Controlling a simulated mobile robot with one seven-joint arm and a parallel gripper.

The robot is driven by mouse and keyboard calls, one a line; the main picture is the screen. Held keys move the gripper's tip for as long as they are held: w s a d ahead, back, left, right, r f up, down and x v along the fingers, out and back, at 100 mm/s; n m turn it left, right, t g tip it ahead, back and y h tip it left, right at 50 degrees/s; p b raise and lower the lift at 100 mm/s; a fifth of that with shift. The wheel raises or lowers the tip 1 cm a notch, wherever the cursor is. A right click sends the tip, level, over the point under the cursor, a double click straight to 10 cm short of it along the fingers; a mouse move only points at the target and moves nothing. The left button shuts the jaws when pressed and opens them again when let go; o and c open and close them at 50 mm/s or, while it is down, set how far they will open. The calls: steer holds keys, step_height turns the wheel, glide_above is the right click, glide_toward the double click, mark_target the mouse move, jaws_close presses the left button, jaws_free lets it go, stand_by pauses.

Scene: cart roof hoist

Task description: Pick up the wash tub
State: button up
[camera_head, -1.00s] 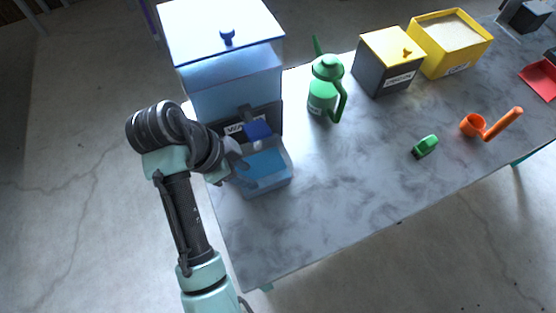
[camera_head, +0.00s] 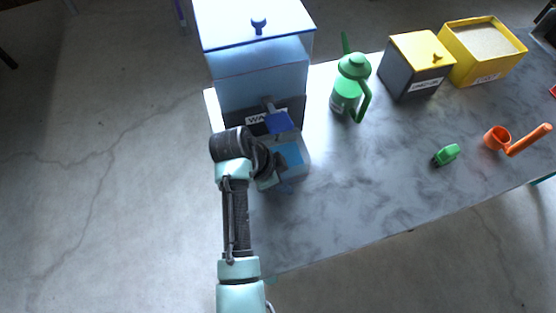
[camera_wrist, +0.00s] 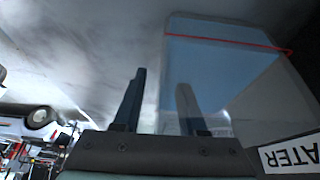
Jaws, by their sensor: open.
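The wash tub (camera_head: 300,165) is a clear box with blue water in it. It stands on the table directly below the tap of the water dispenser, partly hidden by my arm. My gripper (camera_head: 282,185) is low at the tub's near left side. In the wrist view my gripper (camera_wrist: 160,105) has its two fingers apart. The clear tub (camera_wrist: 225,75), with a red line near its far edge, is close on the right. One finger is clear of the tub; the other shows within its outline, seemingly with the tub's wall between them. Contact cannot be told.
The blue dispenser (camera_head: 262,85) stands behind the tub, with a blue tap lever (camera_head: 279,122) overhanging it. A green jug (camera_head: 350,85), a grey bin with yellow lid (camera_head: 417,65), a yellow sand box (camera_head: 484,52), a green item (camera_head: 446,155) and an orange scoop (camera_head: 515,140) stand rightward. The table front is clear.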

jaws_close()
steer(key=shift+r, duration=0.1)
stand_by(1.3)
